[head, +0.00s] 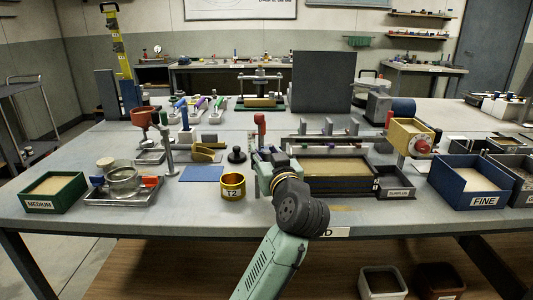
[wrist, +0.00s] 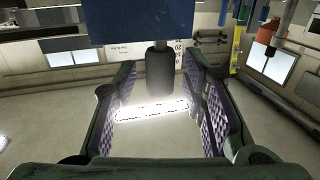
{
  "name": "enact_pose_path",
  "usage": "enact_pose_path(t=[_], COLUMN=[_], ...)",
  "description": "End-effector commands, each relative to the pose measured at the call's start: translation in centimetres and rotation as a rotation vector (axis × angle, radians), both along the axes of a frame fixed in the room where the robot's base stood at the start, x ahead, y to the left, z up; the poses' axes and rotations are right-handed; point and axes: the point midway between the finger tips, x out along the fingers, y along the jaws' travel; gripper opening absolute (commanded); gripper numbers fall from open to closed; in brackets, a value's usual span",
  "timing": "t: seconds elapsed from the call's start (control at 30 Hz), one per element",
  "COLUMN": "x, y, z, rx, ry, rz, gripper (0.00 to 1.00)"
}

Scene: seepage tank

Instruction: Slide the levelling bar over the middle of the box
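A long, low box (head: 340,183) with dark walls and a brown filling stands right of my gripper. A long grey bar (head: 325,140) with short uprights lies along its far side; I cannot tell whether this is the levelling bar. My gripper (head: 264,165) is at the box's left end, partly hidden by my wrist. In the wrist view my gripper (wrist: 162,80) is open, its two purple-padded fingers apart. A dark upright cylinder (wrist: 160,72) shows between them, with a gap on both sides. It meets a blue surface (wrist: 145,22) at the top of that picture.
Left of my gripper are a brass ring (head: 233,187), a blue mat (head: 202,174) and a black knob-like weight (head: 237,155). A blue FINE bin (head: 484,202) stands farther right. A red-topped post (head: 260,125) rises behind my gripper.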

Motion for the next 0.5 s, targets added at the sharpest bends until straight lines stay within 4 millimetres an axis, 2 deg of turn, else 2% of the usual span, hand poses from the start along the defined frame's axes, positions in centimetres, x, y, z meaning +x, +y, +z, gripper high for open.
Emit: enact_pose_path(t=[0.1,0.5], x=[-0.02,-0.05], y=[-0.01,-0.01], z=[0.01,0.02], rx=[0.000,0.000], ry=[0.000,0.000], rz=[0.000,0.000], gripper=[0.37,0.10])
